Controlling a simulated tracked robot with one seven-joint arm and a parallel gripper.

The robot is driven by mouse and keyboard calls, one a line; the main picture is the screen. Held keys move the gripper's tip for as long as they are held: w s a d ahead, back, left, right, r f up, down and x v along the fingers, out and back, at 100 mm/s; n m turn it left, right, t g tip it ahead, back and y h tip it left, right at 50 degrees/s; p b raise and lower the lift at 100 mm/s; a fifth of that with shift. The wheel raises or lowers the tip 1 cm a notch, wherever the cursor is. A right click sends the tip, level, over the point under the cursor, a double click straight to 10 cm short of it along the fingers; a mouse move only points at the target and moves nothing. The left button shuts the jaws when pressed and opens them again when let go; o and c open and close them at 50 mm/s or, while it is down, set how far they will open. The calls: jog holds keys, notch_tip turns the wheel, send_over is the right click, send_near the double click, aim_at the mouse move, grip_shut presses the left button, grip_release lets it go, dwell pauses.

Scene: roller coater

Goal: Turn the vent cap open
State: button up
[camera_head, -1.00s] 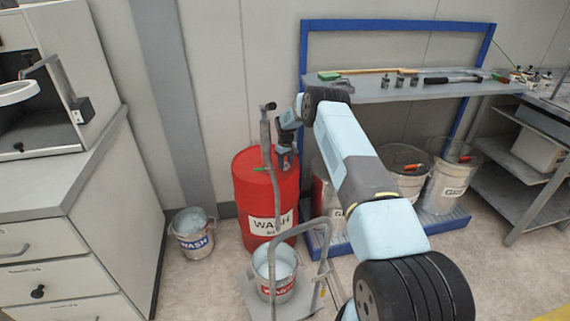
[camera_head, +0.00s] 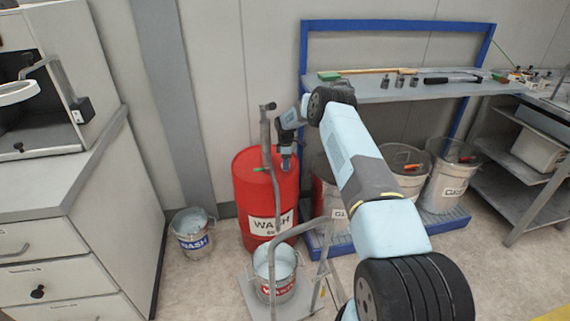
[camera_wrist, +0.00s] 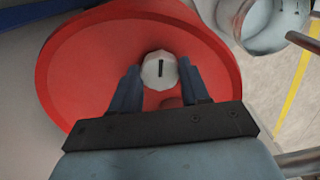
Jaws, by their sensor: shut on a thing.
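The red wash drum (camera_head: 262,190) stands against the wall, left of the blue-framed bench. In the wrist view its red top (camera_wrist: 95,60) fills the middle. The vent cap (camera_wrist: 159,70) is a small pale faceted knob with a dark slot mark on the drum's top. The mark runs nearly up and down in the wrist view. My gripper (camera_wrist: 160,80) is shut on the vent cap, one blue finger on each side. In the head view my gripper (camera_head: 286,165) points down at the drum top, and the cap is hidden there.
A hand truck (camera_head: 272,245) carrying a pail stands in front of the drum, its handle rising beside my gripper. Another wash pail (camera_head: 193,236) is on the floor at left. Several metal pails (camera_head: 402,170) stand under the bench shelf (camera_head: 420,88). A red bung lies near the cap.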

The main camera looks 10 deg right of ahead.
jog(key=n, duration=0.5)
jog(key=shift+w+d+n, duration=0.1)
jog(key=shift+n, duration=0.2)
jog(key=n, duration=0.5)
jog(key=shift+w, duration=0.1)
jog(key=n, duration=0.6)
jog(key=shift+r, duration=0.15)
jog(key=n, duration=0.5)
jog(key=shift+n, duration=0.4)
jog(key=o, duration=0.7)
jog(key=shift+c, duration=0.2)
jog(key=o, duration=0.4)
